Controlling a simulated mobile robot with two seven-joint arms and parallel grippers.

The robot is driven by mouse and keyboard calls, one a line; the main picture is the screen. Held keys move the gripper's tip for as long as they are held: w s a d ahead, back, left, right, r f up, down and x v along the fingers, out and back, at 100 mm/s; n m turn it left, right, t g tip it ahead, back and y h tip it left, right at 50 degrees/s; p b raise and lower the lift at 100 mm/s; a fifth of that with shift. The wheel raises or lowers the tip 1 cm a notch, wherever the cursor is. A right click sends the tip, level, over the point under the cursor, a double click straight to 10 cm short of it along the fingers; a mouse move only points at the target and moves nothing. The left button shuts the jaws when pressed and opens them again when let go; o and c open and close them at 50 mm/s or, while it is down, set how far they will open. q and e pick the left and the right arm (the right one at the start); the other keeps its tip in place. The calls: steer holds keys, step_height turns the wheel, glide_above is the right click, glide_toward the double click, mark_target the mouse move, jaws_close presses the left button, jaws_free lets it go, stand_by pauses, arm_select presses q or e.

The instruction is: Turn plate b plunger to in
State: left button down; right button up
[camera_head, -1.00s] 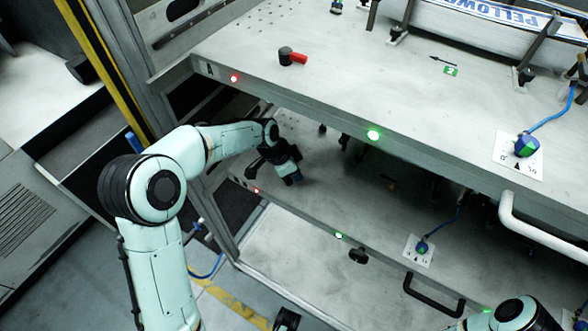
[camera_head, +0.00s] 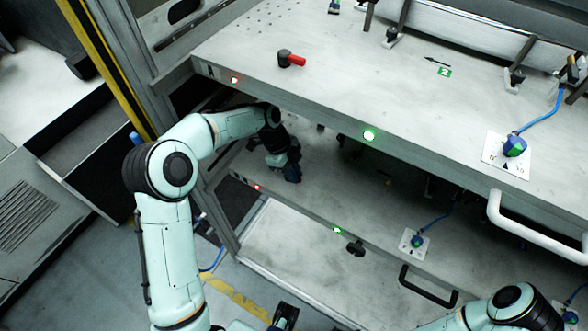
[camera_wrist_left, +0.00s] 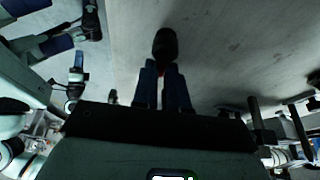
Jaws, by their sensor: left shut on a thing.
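My left gripper (camera_head: 291,173) reaches in under the upper plate, over the left part of the lower plate (camera_head: 340,190). In the left wrist view its two blue fingers (camera_wrist_left: 162,88) are shut on a black knob (camera_wrist_left: 165,45), which stands over the grey plate surface. In the head view the gripper hides this knob, and whether it is in or out cannot be told. A similar black plunger with a red handle (camera_head: 290,59) stands on the upper plate (camera_head: 330,85).
The upper plate overhangs my left forearm closely. A red lamp (camera_head: 234,80) and a green lamp (camera_head: 369,135) sit on its front edge. A blue-green dial (camera_head: 417,242) sits on the lower plate, with a black handle (camera_head: 428,287) in front.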

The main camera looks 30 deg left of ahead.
arm_select(q)
steer(key=shift+a+m, duration=0.1)
steer(key=shift+m, duration=0.2)
arm_select(e)
steer(key=shift+r, duration=0.2)
arm_select(q)
steer(key=c, duration=1.2)
jaws_free()
steer(key=shift+o, duration=0.2)
steer(key=shift+r, duration=0.1)
